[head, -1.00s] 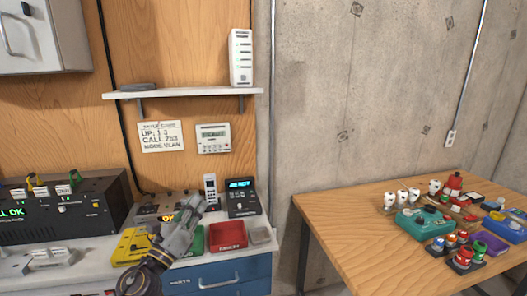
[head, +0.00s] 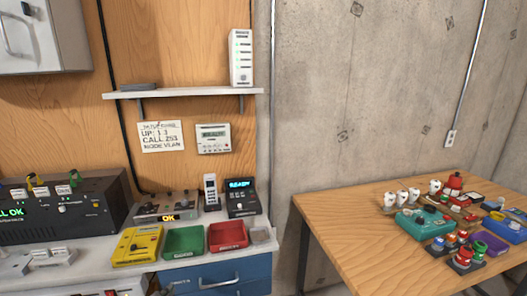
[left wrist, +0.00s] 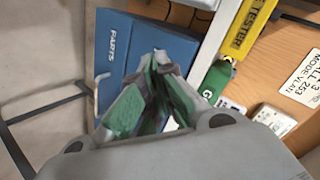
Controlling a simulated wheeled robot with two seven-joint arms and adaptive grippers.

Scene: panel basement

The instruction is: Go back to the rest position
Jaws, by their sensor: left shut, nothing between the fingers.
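My left gripper (left wrist: 157,62) shows in the left wrist view with its green-padded fingers closed together at the tips and nothing held. It is in front of the blue drawer unit (left wrist: 145,45) marked PARTS, below the bench top's edge. In the head view that unit (head: 225,275) stands under the bench, and my left gripper is not clearly visible there; at most a small dark part shows at the bottom edge. My right gripper is in neither view.
The white bench (head: 95,250) holds a yellow tester (head: 137,246), a green tray (head: 184,241), a red tray (head: 228,235) and a black console (head: 60,212). A wooden table (head: 350,225) with coloured parts stands right. Floor shows between bench and table.

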